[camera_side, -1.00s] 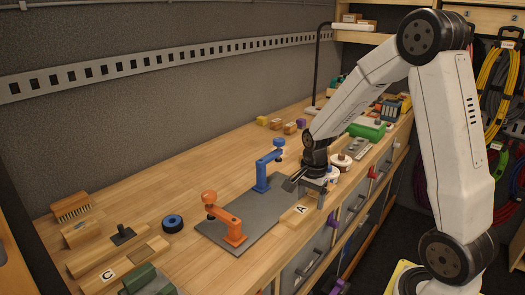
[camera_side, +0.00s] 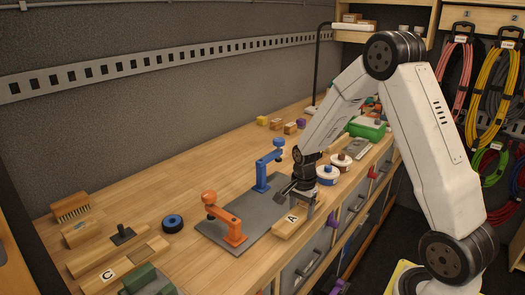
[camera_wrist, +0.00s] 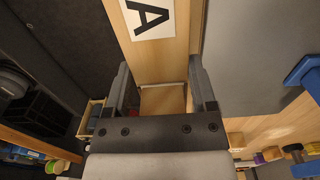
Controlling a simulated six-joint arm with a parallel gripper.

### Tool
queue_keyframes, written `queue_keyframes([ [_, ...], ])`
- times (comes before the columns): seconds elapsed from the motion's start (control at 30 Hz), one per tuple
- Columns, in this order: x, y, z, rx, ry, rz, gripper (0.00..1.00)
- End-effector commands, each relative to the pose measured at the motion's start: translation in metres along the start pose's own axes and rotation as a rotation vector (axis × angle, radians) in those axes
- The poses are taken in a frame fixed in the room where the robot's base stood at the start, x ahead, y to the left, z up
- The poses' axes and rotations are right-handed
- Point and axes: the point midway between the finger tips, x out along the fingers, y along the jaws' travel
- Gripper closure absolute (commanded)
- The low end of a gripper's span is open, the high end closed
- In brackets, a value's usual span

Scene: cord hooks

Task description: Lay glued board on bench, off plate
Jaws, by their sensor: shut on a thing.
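The glued board (camera_side: 291,221) is a light wooden piece with a white label marked A. In the side view it lies at the front edge of the bench (camera_side: 150,200), along the near edge of the grey plate (camera_side: 243,222). In the wrist view the board (camera_wrist: 190,45) runs up between my fingers, with the plate (camera_wrist: 240,50) to its right. My gripper (camera_side: 309,208) is shut on the board near its right end; the fingers also show in the wrist view (camera_wrist: 162,95). I cannot tell whether the board touches the bench.
An orange clamp (camera_side: 228,222) and a blue clamp (camera_side: 268,168) stand on the plate. Two spools (camera_side: 327,174) are right of my gripper. A blue tape roll (camera_side: 172,222) and a board marked C (camera_side: 112,273) lie left.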

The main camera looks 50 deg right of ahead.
Motion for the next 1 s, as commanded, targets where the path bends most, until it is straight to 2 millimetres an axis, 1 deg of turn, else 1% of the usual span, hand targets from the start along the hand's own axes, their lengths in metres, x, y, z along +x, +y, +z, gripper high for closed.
queue_keyframes([
  [0.07, 0.008, 0.000, 0.000, 0.000, 0.000, 0.001, 0.91],
  [0.17, 0.012, 0.000, 0.000, 0.000, 0.001, -0.001, 0.91],
  [0.6, 0.016, 0.000, 0.000, 0.000, 0.001, -0.001, 0.91],
  [0.63, 0.016, 0.000, 0.000, 0.000, 0.001, -0.001, 0.24],
  [0.67, 0.016, 0.000, 0.000, 0.000, 0.001, -0.001, 0.15],
  [0.7, 0.016, 0.000, 0.000, 0.000, 0.001, -0.001, 0.13],
  [1.0, 0.015, 0.000, 0.000, 0.000, 0.001, -0.001, 0.13],
])
